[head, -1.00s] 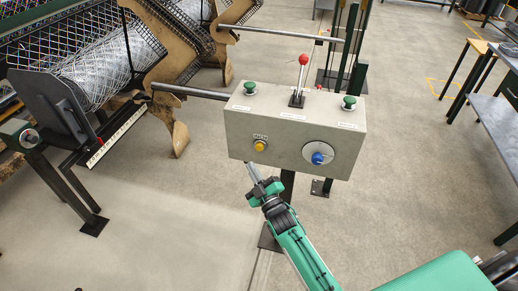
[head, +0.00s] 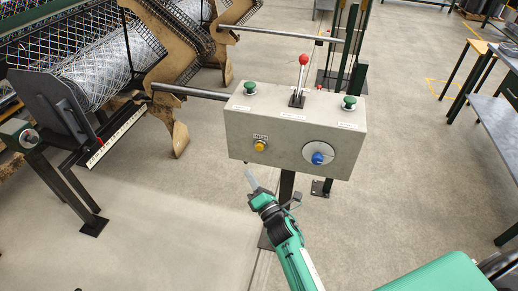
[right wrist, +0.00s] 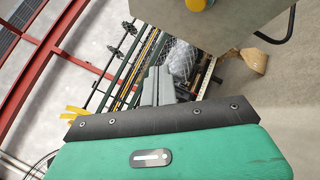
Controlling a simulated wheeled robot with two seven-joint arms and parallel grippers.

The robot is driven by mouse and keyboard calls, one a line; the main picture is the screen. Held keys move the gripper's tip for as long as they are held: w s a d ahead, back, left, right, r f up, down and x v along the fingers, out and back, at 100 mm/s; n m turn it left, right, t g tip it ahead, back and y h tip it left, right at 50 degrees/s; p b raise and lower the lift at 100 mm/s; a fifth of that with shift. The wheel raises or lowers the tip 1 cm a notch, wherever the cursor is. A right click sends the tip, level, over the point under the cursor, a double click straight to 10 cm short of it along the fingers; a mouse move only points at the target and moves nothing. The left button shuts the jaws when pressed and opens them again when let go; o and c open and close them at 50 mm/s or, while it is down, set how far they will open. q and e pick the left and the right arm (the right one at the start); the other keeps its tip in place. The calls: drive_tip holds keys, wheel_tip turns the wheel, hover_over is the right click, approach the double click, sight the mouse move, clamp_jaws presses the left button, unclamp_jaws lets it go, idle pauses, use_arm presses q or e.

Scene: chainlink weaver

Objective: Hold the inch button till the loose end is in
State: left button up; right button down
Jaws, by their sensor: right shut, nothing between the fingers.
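The yellow inch button (head: 259,146) is on the front face of the grey control box (head: 240,125), left of a blue knob on a white dial (head: 318,154). It also shows at the top edge of the right wrist view (right wrist: 196,4). My right gripper (head: 250,177) is shut and empty, below the button and apart from it. Its closed grey fingers also show in the right wrist view (right wrist: 157,86). The wire mesh roll (head: 100,75) lies in the machine at left. I cannot make out its loose end. My left gripper is not in view.
Two green buttons (head: 250,88) (head: 349,102) and a red-knobbed lever (head: 303,60) are on top of the box. A ruler strip (head: 115,138) runs along the machine's front. A workbench (head: 490,105) stands at right. The floor before the box is clear.

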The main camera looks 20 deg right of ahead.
sight(259, 147)
drive_tip(key=shift+w, duration=0.1)
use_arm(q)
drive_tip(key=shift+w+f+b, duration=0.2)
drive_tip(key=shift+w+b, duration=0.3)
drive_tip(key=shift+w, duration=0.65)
use_arm(e)
drive_tip(key=w+d, duration=0.5)
drive_tip(key=w, duration=0.2)
idle(0.3)
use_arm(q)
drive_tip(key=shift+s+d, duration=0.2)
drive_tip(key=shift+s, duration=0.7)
